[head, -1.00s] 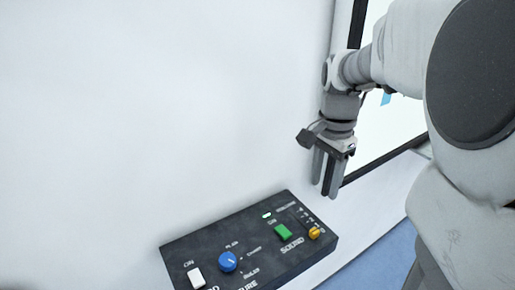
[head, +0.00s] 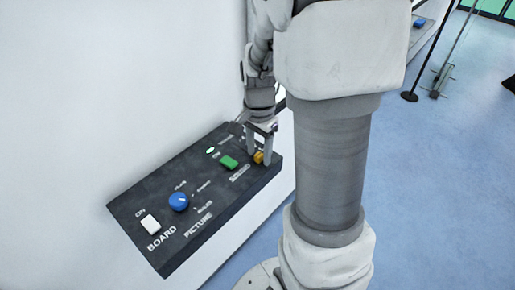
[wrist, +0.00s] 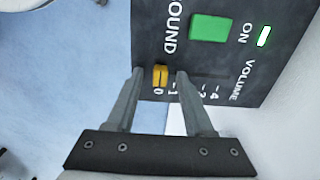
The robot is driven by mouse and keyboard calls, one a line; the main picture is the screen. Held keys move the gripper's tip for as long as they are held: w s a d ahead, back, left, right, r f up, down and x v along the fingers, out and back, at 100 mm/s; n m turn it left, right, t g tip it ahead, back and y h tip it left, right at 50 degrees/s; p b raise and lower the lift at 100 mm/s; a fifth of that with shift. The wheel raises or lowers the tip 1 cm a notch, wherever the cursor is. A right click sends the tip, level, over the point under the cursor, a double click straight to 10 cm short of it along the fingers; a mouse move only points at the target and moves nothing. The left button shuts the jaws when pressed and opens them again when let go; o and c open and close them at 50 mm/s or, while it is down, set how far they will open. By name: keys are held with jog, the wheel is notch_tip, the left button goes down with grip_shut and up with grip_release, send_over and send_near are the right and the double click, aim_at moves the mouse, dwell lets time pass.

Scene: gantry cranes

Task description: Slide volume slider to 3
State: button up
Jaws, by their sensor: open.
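The yellow volume slider (head: 258,157) is at the right end of the dark control panel (head: 165,235). In the wrist view the slider (wrist: 160,75) stands by the 0 mark, at the low end of a scale running up to 4. My gripper (head: 258,150) is just above the slider in the head view. In the wrist view my gripper (wrist: 158,75) is open, with one fingertip on each side of the slider. I cannot tell whether either finger touches it.
A white wall rises behind the panel. Blue floor (head: 430,200) lies open to the right.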

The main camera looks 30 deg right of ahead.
jog(key=shift+c, duration=0.3)
grip_shut()
dwell(1.1)
